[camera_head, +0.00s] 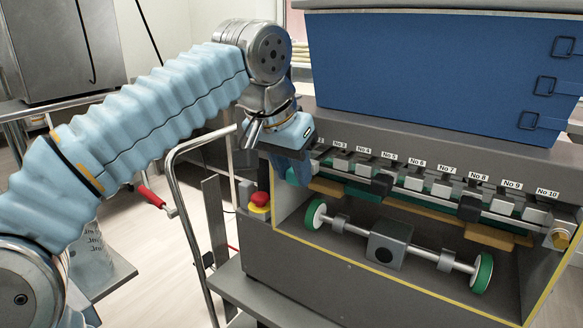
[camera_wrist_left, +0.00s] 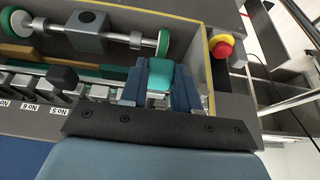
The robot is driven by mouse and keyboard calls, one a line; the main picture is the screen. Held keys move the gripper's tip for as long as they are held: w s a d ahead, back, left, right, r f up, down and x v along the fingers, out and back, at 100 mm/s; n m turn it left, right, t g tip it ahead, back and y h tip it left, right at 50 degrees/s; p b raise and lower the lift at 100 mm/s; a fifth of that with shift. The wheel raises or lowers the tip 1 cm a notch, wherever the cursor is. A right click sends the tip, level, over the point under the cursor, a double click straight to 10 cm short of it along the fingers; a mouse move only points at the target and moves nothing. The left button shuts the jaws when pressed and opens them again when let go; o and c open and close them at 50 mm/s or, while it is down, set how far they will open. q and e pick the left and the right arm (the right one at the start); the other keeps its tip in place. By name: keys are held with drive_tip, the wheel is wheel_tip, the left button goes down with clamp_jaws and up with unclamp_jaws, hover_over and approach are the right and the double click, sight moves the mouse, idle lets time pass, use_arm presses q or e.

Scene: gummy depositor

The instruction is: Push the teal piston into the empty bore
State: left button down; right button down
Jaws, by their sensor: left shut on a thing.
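My left gripper (camera_head: 290,168) is at the left end of the row of numbered slots on the depositor, pointing down. In the left wrist view its two blue fingers (camera_wrist_left: 160,84) are closed on the teal piston (camera_wrist_left: 161,76), a small rounded block. In the head view only a bit of teal shows beside the fingers, and the gripper covers most of the piston. The bore under or behind the gripper is hidden, so I cannot tell how far the piston is in. My right gripper is in neither view.
Labelled slots up to No 10 (camera_head: 547,192) run to the right along a steel rail. Below is a shaft with green-rimmed wheels (camera_head: 482,273) and a grey block (camera_head: 390,245). A blue hopper (camera_head: 430,75) stands above. A red stop button (camera_head: 260,199) is at the left corner.

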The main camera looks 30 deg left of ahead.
use_arm(q)
drive_tip(key=shift+w, duration=0.1)
drive_tip(key=shift+w+d, duration=0.15)
drive_tip(key=shift+w, duration=1.85)
drive_tip(key=c, duration=0.7)
unclamp_jaws()
drive_tip(key=shift+c, duration=0.2)
drive_tip(key=shift+r, duration=0.1)
drive_tip(key=v, duration=1.1)
drive_tip(key=shift+s+r, duration=0.25)
drive_tip(key=shift+r, duration=0.1)
